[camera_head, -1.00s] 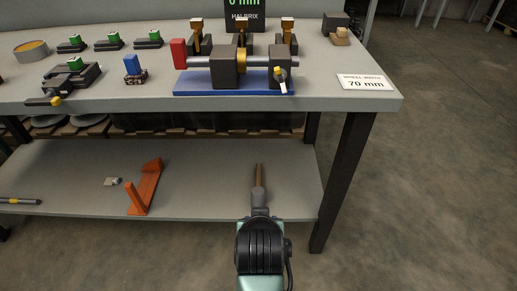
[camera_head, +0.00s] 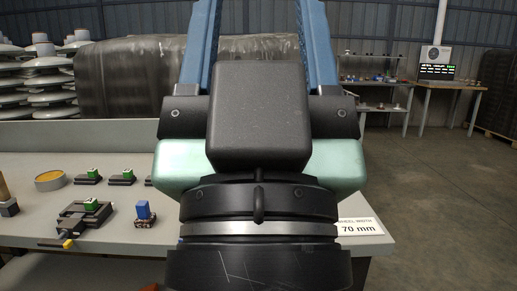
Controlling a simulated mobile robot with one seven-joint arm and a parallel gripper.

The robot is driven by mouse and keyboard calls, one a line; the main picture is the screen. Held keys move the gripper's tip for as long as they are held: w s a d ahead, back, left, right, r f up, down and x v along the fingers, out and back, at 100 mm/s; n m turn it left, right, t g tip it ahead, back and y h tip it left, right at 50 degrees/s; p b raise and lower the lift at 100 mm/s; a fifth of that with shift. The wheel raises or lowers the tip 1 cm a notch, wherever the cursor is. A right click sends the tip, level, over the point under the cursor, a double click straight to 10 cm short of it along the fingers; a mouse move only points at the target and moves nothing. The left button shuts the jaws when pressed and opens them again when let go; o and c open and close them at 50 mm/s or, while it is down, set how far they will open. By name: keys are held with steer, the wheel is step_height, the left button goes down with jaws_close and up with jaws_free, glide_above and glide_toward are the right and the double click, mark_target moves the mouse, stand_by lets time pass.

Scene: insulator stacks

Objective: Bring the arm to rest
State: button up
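My gripper (camera_head: 258,28) fills the middle of the head view, close to the camera. Its two blue fingers point up, with a wide gap between them, so it is open. Their tips run out of the top of the picture. Nothing shows held in the visible part of the gap. The mint-green hand, a black block and the dark wrist hide much of the workbench (camera_head: 120,262) behind.
On the bench's left lie several dark fixtures with green blocks (camera_head: 91,206), a blue block (camera_head: 143,211) and a round yellow-topped dish (camera_head: 50,180). A "70 mm" sign (camera_head: 359,228) lies at right. Insulator stacks (camera_head: 48,90) stand behind. Floor at right is clear.

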step_height(320, 180, up, 32)
steer(key=p, duration=3)
steer(key=shift+r, duration=0.2)
steer(key=shift+w, duration=0.1)
